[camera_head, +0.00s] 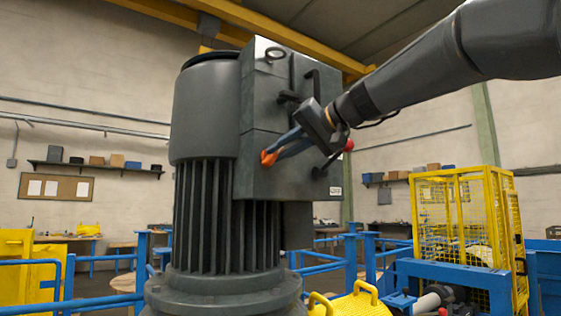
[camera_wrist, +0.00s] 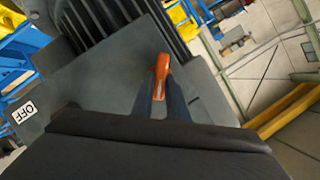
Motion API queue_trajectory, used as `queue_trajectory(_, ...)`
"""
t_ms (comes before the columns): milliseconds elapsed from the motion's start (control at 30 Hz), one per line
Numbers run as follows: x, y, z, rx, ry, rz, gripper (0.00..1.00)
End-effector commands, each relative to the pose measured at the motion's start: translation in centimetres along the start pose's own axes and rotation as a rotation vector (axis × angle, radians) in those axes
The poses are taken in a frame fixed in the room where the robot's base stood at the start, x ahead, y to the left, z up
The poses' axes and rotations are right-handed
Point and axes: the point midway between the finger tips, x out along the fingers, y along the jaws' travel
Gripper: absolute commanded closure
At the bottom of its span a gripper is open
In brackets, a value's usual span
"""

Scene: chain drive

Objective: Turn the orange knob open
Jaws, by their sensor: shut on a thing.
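The orange knob (camera_head: 269,158) is on the front face of the grey box (camera_head: 262,105) on the large motor, near the box's lower left. In the wrist view the knob (camera_wrist: 161,72) shows as an orange bar between and beyond my fingertips. My gripper (camera_head: 277,154) reaches in from the right and is shut on the knob. Its fingers (camera_wrist: 164,98) hide part of the knob's near end. A white "OFF" label (camera_wrist: 25,110) is on the box's face in the wrist view.
The finned motor (camera_head: 215,215) stands to the left. A yellow cage (camera_head: 460,215) and blue rails (camera_head: 350,255) stand to the right and below.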

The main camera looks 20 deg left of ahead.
Motion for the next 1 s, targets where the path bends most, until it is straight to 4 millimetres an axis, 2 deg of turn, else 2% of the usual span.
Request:
queue_trajectory(600,0.19,1.14,0.39,0.530,0.001,-0.219,1.00)
queue_trajectory(1000,0.24,1.27,0.52,0.758,0.001,-0.314,1.00)
